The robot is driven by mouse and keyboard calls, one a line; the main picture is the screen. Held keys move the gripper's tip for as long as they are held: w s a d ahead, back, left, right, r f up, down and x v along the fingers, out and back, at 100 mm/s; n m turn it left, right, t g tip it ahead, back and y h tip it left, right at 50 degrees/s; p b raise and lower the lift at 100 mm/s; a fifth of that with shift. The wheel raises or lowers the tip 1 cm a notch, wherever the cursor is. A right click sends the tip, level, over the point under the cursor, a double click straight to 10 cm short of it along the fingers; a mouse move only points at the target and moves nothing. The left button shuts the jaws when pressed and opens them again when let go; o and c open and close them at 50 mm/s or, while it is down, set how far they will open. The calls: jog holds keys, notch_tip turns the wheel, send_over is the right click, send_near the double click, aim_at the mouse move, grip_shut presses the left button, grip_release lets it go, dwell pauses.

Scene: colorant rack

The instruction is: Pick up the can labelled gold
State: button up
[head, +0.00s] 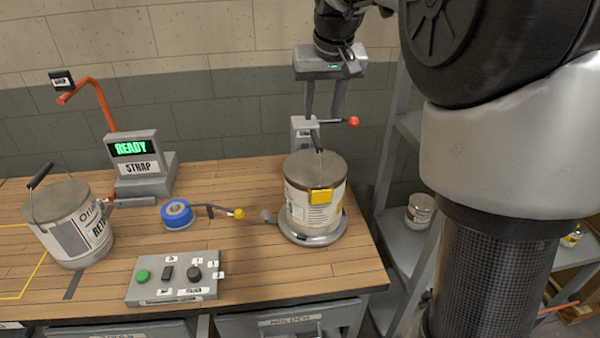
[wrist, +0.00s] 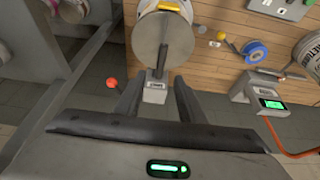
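A large can (head: 313,212) with a grey lid, a white label and a gold-yellow patch stands upright on a round metal base (head: 312,238). I cannot read the word gold on it. Its dark wire handle (head: 318,142) stands up above the lid. My gripper (head: 323,114) is above and behind the can, fingers pointing down, open and empty. In the wrist view the can's lid (wrist: 163,43) lies beyond the two spread fingers (wrist: 158,82). The handle (wrist: 161,60) shows near the gap between them, and I see no contact.
Another large can (head: 70,228) with a handle stands at the left. A red-knobbed lever (head: 352,121) is beside my gripper. Small cans (head: 420,210) sit on shelves right.

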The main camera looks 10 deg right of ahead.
aim_at(314, 162)
jog(key=x, duration=1.5)
jog(key=shift+s+a+f, duration=0.1)
jog(key=shift+f, duration=0.15)
grip_shut()
jog(key=shift+r, duration=0.1)
dwell(0.7)
